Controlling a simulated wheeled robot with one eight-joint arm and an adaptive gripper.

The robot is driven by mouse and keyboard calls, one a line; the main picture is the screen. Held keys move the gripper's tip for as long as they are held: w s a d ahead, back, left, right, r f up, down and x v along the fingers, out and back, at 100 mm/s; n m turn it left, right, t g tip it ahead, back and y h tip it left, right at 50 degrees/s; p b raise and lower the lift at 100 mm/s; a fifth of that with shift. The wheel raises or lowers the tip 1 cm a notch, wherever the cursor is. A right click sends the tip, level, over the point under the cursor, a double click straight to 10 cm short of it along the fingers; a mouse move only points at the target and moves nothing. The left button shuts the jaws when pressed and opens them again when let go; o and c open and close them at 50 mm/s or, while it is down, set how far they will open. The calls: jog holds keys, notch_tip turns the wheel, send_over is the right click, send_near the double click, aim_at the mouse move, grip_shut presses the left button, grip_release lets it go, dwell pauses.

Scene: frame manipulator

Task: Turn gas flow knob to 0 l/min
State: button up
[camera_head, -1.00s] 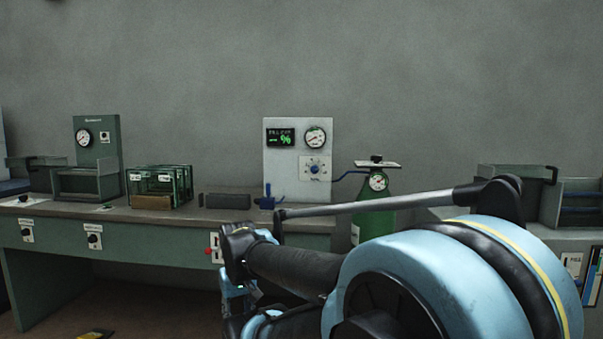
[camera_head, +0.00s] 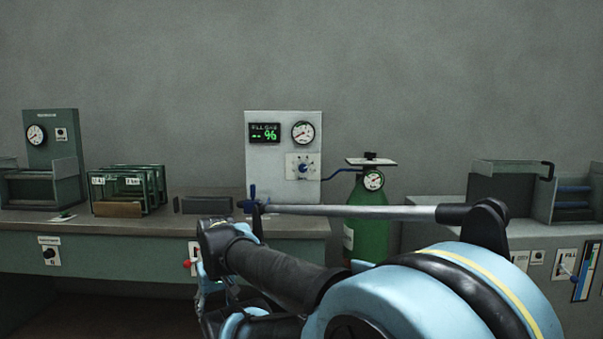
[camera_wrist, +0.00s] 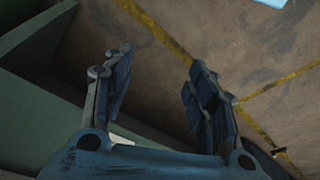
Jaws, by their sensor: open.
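A small blue knob (camera_head: 303,168) sits on a white dial plate with marks around it, at the lower right of a pale upright panel (camera_head: 263,183). A round gauge (camera_head: 303,133) and a green-lit display (camera_head: 265,133) are above it. The dial's lettering and exact setting are too small to read. A blue tube runs from the panel to a green gas cylinder (camera_head: 369,225). My gripper (camera_wrist: 160,72) is open and empty in the wrist view, over the floor beside green furniture. It is well apart from the knob, which the wrist view does not show.
The green bench (camera_head: 120,252) carries glass boxes (camera_head: 125,188), a dark block (camera_head: 205,205), a blue valve-like part (camera_head: 250,203) and a gauge stand (camera_head: 50,150). A grey counter (camera_head: 430,232) stands right.

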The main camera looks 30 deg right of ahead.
jog(key=w+r+m+t+y, duration=0.25)
jog(key=w+r+m, duration=0.2)
jog(key=w, duration=0.35)
jog(key=w+r+m+t+y, duration=0.1)
jog(key=w+r+m+t, duration=0.3)
jog(key=w, duration=0.4)
jog(key=w+d+r+m+t+h, duration=0.2)
jog(key=w+d+r+m+t, duration=0.1)
jog(key=w+d+r+m, duration=0.6)
jog(key=m+t+h, duration=0.4)
jog(key=m+h, duration=0.7)
jog(key=m, duration=1.2)
send_near(303, 170)
jog(key=shift+g, duration=0.25)
jog(key=x, duration=1.1)
jog(key=shift+w+d+r, duration=0.1)
jog(key=shift+w+r, duration=0.1)
jog(key=shift+w, duration=0.1)
jog(key=c, duration=1.1)
